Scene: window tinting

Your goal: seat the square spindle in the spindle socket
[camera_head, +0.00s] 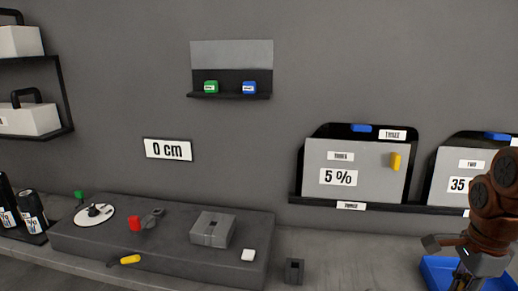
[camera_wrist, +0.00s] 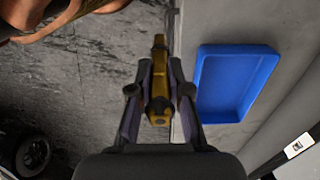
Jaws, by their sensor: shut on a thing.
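In the wrist view my gripper (camera_wrist: 160,92) is shut on a brass-yellow bar (camera_wrist: 159,60), apparently the square spindle, which sticks out beyond the fingertips. The bar cannot be made out in the head view. A grey block with a slot in its top (camera_head: 212,229) sits on the dark raised slab. A small dark block with a square opening (camera_head: 294,270) stands on the counter right of the slab. I cannot tell which is the spindle socket.
The blue tray (camera_wrist: 240,82) looks empty in the wrist view. Panels (camera_head: 345,172) stand on a wall ledge behind.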

